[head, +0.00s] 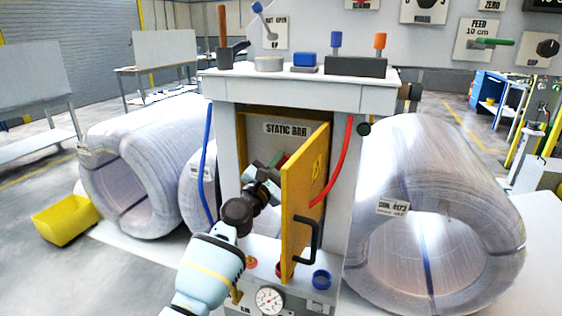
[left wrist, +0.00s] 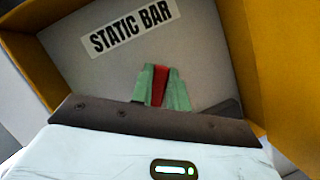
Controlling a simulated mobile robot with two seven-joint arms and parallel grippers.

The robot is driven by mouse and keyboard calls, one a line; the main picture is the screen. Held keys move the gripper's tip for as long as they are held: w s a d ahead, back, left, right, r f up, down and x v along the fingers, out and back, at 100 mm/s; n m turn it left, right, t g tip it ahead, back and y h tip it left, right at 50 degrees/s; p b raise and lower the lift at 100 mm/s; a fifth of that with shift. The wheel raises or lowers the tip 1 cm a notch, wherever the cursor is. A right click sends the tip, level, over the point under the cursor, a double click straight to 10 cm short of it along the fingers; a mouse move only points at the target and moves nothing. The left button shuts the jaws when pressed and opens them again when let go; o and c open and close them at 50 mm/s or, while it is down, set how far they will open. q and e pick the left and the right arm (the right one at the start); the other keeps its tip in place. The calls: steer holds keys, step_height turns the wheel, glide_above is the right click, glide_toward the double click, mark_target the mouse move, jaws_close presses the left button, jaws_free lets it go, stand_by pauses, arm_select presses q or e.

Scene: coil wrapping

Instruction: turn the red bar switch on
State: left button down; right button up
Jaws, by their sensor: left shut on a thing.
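The red bar switch (left wrist: 159,85) is on the grey panel under the "STATIC BAR" label, inside an open yellow-framed cabinet. My left gripper (left wrist: 160,88) has its green fingertips shut on the bar, one on each side. In the head view my left gripper (head: 277,165) reaches into the cabinet, left of the open yellow door (head: 303,205). The bar is mostly hidden there by the gripper and the door. Its lower part is hidden behind my wrist in the left wrist view. My right gripper is not in view.
The yellow door with its black handle (head: 307,240) stands open close to the right of my left wrist. A red hose (head: 338,170) and a blue hose (head: 206,165) hang beside the opening. A gauge (head: 270,300) and buttons sit below. Large wrapped coils (head: 430,180) stand on both sides.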

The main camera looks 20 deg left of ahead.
arm_select(q)
steer(key=m+g, duration=0.1)
steer(key=m, duration=0.3)
steer(key=m+g+h+p, duration=0.1)
steer(key=m+g, duration=0.1)
steer(key=m, duration=0.2)
steer(key=m+g+p, duration=0.1)
steer(key=m, duration=0.3)
steer(key=shift+d+f, duration=0.1)
steer(key=shift+f, duration=0.25)
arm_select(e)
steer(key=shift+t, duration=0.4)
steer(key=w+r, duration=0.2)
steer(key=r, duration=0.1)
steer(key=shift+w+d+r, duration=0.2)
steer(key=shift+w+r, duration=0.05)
arm_select(q)
steer(key=shift+g+p, duration=0.3)
steer(key=c, duration=1.4)
jaws_free()
steer(key=shift+o, duration=0.2)
